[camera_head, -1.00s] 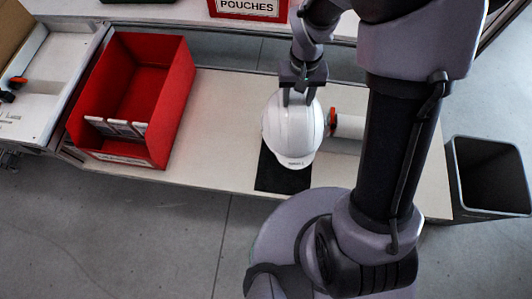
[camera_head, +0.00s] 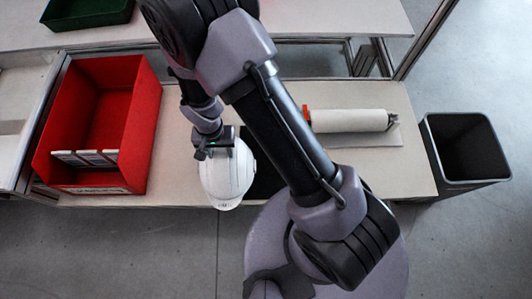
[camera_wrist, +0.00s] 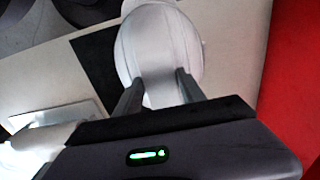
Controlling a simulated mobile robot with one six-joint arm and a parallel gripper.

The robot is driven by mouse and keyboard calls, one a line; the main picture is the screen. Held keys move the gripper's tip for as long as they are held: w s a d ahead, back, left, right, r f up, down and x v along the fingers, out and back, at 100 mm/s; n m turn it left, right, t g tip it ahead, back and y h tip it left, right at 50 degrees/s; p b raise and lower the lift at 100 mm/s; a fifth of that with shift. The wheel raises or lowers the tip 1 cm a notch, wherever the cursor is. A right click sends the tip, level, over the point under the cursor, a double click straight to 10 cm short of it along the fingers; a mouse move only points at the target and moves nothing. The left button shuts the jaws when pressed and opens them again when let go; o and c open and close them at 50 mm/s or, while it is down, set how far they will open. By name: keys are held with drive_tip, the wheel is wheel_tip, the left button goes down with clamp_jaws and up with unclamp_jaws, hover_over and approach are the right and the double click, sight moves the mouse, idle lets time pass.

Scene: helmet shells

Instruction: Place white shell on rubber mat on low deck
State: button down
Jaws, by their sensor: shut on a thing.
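The white shell (camera_head: 228,178) is a smooth helmet shell, held by my gripper (camera_head: 213,150) at its far side in the head view. In the wrist view the two fingers of my gripper (camera_wrist: 158,92) close on the white shell (camera_wrist: 158,45). The black rubber mat (camera_head: 264,178) lies on the low deck (camera_head: 180,172), just right of the shell and partly hidden by my arm. The mat also shows in the wrist view (camera_wrist: 97,58), left of the shell. The shell overlaps the deck's front edge in the head view; its height above the deck is hard to tell.
A red bin (camera_head: 145,110) with white cards stands on the deck to the left. A white roll (camera_head: 348,120) with a red end lies to the right. A dark waste bin (camera_head: 430,150) stands on the floor at the right. A green tray (camera_head: 85,22) sits on the upper shelf.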

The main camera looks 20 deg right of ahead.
drive_tip(key=d+f+b, duration=0.2)
drive_tip(key=d, duration=0.5)
drive_tip(key=d+f+b, duration=0.3)
drive_tip(key=d, duration=0.5)
drive_tip(key=shift+s, duration=0.25)
drive_tip(key=shift+f, duration=0.1)
drive_tip(key=c, duration=0.7)
unclamp_jaws()
